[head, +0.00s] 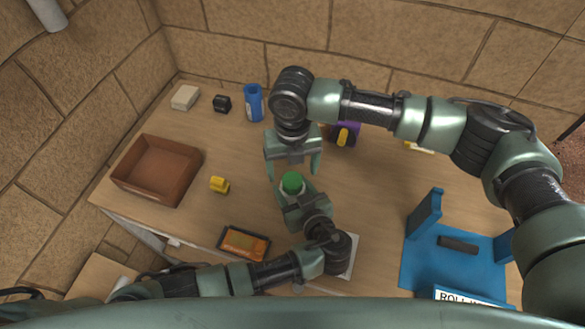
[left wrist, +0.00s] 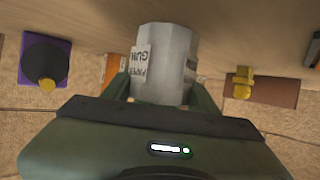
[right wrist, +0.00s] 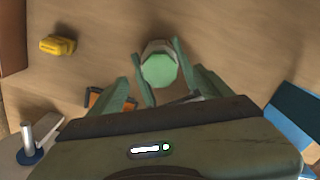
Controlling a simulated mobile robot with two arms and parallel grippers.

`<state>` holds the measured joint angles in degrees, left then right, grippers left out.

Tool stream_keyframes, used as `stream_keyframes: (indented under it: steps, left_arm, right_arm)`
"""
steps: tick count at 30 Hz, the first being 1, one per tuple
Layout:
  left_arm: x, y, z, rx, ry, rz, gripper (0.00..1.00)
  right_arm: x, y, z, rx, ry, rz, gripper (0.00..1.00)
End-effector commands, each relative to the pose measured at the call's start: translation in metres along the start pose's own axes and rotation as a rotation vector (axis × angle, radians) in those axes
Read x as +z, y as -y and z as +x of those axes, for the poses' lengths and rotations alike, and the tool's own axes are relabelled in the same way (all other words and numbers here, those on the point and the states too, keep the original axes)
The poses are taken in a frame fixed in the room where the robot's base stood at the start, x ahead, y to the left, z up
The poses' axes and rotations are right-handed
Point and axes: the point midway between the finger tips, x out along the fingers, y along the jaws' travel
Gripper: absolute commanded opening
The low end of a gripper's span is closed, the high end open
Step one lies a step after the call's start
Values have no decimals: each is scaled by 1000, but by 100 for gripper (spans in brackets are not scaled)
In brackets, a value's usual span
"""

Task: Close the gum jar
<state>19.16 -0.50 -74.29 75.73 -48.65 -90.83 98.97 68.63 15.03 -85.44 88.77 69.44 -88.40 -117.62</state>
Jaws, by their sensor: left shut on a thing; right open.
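The gum jar (left wrist: 165,62) is a grey cylinder with a paper label, upside down in the left wrist view. Its green lid (head: 292,182) shows at the top in the head view and also from above in the right wrist view (right wrist: 159,70). I cannot tell whether the lid is fully seated. My left gripper (head: 291,194) is shut on the jar, with a finger on either side. My right gripper (head: 293,172) is open and empty, pointing down just above the lid.
A brown open box (head: 158,170) and a yellow object (head: 219,184) are on the left. A black-framed orange tray (head: 243,243) lies at the front. A blue stand (head: 455,262) is on the right. A blue cylinder (head: 253,103) and a purple block (head: 351,128) stand at the back.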

Motion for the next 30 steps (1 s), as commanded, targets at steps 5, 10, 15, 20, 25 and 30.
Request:
stream_keyframes:
  steps: [5,10,15,20,25,30]
  left_arm:
    - [0,0,0,1,-1,-1,0]
    - [0,0,0,1,-1,-1,0]
    - [0,0,0,1,0,-1,0]
    - [0,0,0,1,0,-1,0]
    - [0,0,0,1,-1,-1,0]
    - [0,0,0,1,-1,-1,0]
  right_arm:
    - [0,0,0,0,0,0,94]
    - [0,0,0,0,0,0,94]
    - [1,0,-13,2,3,0,94]
    - [1,0,-45,2,4,0,94]
    - [1,0,-82,2,4,0,94]
    - [1,0,-108,0,2,0,94]
